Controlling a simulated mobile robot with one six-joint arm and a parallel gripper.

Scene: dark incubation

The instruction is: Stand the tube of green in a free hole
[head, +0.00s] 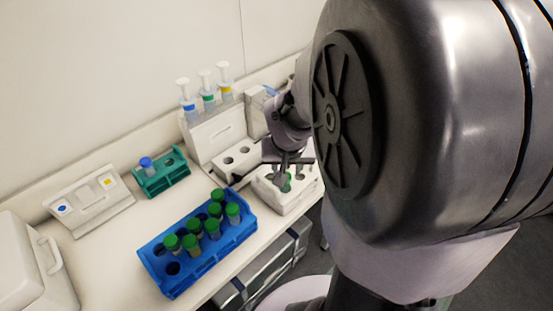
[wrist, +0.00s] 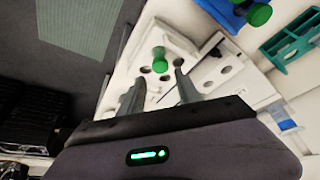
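A green-capped tube (wrist: 160,60) is at the white block (wrist: 178,38) with round holes; its cap also shows in the head view (head: 287,184). It seems to stand in the block, with its body hidden. My gripper (wrist: 158,72) is open above the block, its two fingers apart on either side of the cap in the picture. I see no finger touching the cap. Empty holes show in the block beside the tube. The blue rack (head: 172,291) holds several more green-capped tubes and has free holes at its near left.
A teal rack (head: 163,180) with one blue-capped tube stands behind the blue rack. A white sloped holder (head: 90,203) and a white box (head: 28,265) are at the left. My arm covers the right.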

